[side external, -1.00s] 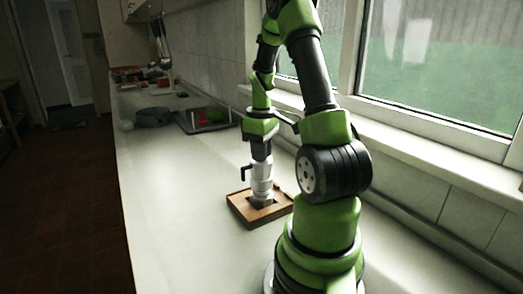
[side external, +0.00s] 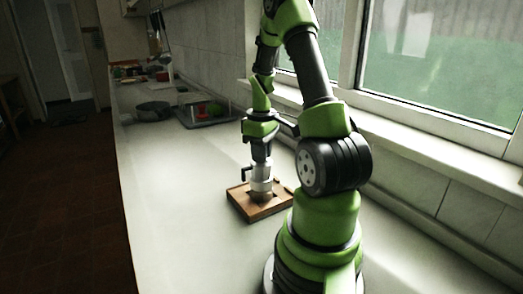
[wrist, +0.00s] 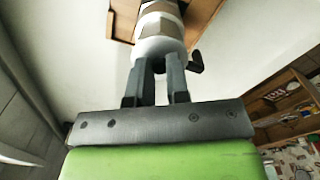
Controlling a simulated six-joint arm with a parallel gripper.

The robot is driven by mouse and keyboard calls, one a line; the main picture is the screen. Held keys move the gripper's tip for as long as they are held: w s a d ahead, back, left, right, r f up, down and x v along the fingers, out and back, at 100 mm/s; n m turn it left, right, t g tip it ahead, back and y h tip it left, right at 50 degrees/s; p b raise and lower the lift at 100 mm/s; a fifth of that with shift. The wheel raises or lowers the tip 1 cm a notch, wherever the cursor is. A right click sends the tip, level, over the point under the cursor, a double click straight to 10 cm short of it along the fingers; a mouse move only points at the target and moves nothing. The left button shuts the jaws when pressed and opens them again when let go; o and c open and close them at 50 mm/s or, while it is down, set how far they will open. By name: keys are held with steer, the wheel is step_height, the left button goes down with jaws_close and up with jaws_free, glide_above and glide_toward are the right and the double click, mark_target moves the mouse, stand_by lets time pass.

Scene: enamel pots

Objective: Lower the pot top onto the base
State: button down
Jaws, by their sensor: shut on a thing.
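The pot top (side external: 261,172) is pale with a black side handle and is held upright in my gripper (side external: 261,160). In the wrist view my gripper's fingers (wrist: 160,82) are shut on the white end of the pot top (wrist: 157,50), with the black handle to the right. The pot base (side external: 261,196) is in the wooden tray (side external: 241,208), directly below the top. The base is partly hidden, and I cannot tell whether the two parts touch.
A dark pan (side external: 153,111) and a dish rack (side external: 207,113) with red and green things stand farther back on the counter. The window wall is close on the right. The counter (side external: 180,215) left of the tray is clear.

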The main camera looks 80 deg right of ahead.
steer(key=shift+f, duration=0.4)
steer(key=c, duration=1)
jaws_free()
steer(key=shift+r, duration=0.1)
step_height(320, 180, up, 10)
steer(key=w+a+r+t, duration=0.2)
steer(key=a+r, duration=0.2)
steer(key=a, duration=0.3)
steer(key=w+a+r+t, duration=0.2)
steer(key=w+a+r, duration=0.1)
steer(key=a, duration=0.5)
steer(key=s+a+t, duration=0.1)
steer(key=s+a, duration=0.1)
steer(key=a, duration=0.2)
steer(key=s+a+r+m+t+y, duration=0.1)
steer(key=s+a, duration=0.1)
steer(key=a, duration=0.2)
steer(key=s+a+r+t+y, duration=0.1)
steer(key=s+a, duration=0.1)
steer(key=a, duration=0.2)
steer(key=shift+m, duration=0.4)
